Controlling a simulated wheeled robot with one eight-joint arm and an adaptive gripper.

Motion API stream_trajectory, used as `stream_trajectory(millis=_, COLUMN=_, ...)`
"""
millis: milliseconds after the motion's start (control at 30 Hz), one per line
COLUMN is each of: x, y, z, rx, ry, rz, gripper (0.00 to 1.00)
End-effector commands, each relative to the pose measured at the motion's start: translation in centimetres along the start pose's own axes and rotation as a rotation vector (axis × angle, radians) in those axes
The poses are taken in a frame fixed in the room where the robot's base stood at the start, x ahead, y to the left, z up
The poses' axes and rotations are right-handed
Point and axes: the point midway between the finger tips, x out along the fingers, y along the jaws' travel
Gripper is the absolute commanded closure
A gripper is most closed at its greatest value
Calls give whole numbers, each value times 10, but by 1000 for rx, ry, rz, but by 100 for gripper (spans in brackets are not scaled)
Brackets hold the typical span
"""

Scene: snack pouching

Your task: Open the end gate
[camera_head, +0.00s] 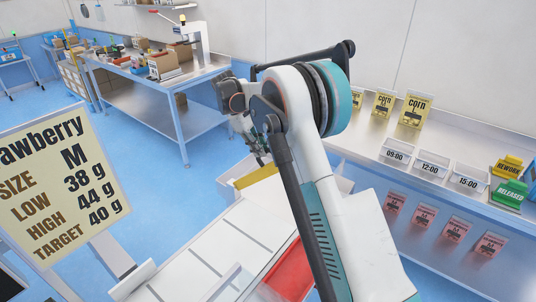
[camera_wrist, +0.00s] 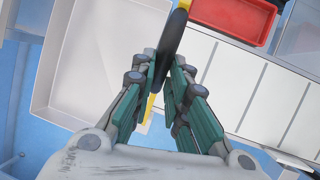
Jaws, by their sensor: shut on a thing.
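The end gate (camera_head: 257,177) is a yellow bar across the far end of the white slatted belt (camera_head: 215,246). In the wrist view the gate's yellow edge (camera_wrist: 148,108) shows beside my left finger, with a dark handle (camera_wrist: 172,42) in line with it. My gripper (camera_wrist: 169,75) has its fingers closed around that dark handle. In the head view my gripper (camera_head: 261,156) is at the gate, partly hidden by my arm. The exact finger contact is hard to see.
A white bin (camera_wrist: 62,75) lies past the belt's end. A red tray (camera_head: 291,272) sits beside the belt. A steel counter (camera_head: 385,140) with pouches and time-labelled holders stands right. A workbench (camera_head: 205,70) stands behind. A strawberry sign (camera_head: 65,185) is at left.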

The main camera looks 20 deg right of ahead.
Motion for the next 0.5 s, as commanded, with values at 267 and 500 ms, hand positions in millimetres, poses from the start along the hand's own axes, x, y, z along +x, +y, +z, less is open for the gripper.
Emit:
stream_trajectory(millis=267, x=-20, y=5, z=-18, rx=-15, ry=-79, rz=-6, gripper=100)
stream_trajectory(millis=500, x=-28, y=7, z=-26, rx=-22, ry=-114, rz=-9, gripper=100)
